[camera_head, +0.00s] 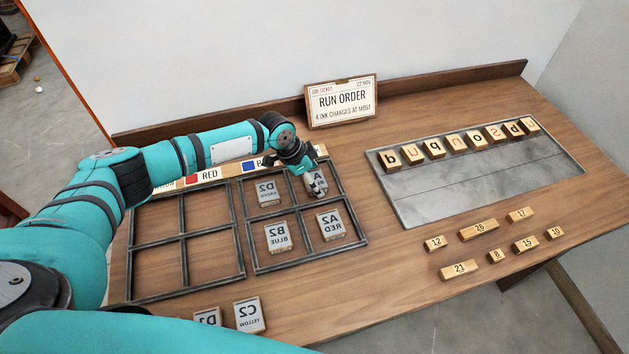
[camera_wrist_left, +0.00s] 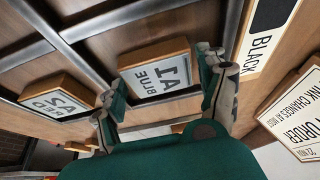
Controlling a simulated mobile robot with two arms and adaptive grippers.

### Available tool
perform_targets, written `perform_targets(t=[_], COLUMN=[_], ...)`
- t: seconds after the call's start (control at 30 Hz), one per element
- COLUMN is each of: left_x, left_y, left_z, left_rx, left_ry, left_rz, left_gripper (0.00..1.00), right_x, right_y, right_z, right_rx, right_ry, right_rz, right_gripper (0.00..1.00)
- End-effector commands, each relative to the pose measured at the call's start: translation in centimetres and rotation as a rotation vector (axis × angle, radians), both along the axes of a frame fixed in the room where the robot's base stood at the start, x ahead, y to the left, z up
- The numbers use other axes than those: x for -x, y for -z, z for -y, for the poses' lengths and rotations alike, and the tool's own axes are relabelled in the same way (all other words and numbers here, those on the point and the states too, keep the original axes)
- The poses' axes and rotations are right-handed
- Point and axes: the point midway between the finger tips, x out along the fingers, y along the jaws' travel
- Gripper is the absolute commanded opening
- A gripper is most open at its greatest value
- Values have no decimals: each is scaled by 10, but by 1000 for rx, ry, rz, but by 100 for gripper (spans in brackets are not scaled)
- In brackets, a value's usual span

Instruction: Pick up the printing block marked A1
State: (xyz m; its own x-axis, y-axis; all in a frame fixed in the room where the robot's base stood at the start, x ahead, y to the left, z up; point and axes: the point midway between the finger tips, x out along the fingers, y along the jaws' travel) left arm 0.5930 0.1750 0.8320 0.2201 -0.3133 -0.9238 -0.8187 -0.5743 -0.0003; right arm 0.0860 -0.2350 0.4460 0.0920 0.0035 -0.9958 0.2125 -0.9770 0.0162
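The block marked A1 (camera_wrist_left: 155,79), a pale plate with mirrored lettering and the word BLUE on a wooden base, lies in the top right compartment of the right-hand frame (camera_head: 248,237). In the head view the A1 block (camera_head: 319,177) is partly hidden by my left gripper (camera_head: 311,181). My left gripper is open above it. In the left wrist view its fingers (camera_wrist_left: 163,76) stand apart on either side of the block, with no clear contact. My right gripper is not in view.
Blocks D2 (camera_head: 268,193), B2 (camera_head: 278,237) and A2 (camera_head: 331,225) fill the frame's other compartments. The left frame (camera_head: 183,240) looks empty. Blocks C2 (camera_head: 249,315) and D1 (camera_head: 207,317) lie in front. A RUN ORDER sign (camera_head: 342,101) stands behind; a metal tray (camera_head: 480,180) is at right.

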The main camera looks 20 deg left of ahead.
Motion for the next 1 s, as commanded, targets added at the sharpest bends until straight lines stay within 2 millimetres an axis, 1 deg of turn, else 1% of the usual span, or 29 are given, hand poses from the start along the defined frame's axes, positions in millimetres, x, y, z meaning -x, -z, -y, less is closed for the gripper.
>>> perform_targets(t=[0.03, 0.07, 0.3, 0.53, 0.67, 0.77, 0.9, 1.0], left_x=[0, 0, 0, 0, -1, -1, -1, 21], left_y=[0, 0, 0, -1, -6, -14, -35, -36], left_z=[0, 0, 0, 0, 0, 0, 0, 2], left_rx=[0, 0, 0, 1, 2, 1, 1, 0], left_ry=[0, 0, 0, 0, 1, 1, 2, 4], left_rz=[0, 0, 0, 1, 3, 3, 6, -2], left_gripper=[66, 62, 31, 30, 30, 30, 30, 30], right_x=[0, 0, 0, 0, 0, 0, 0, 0], right_y=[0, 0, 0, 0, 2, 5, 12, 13], right_z=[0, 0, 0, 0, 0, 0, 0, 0], right_rx=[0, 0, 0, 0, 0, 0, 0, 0], right_ry=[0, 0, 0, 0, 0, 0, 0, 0], right_rz=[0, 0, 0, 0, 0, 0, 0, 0], right_gripper=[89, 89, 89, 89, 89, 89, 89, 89])
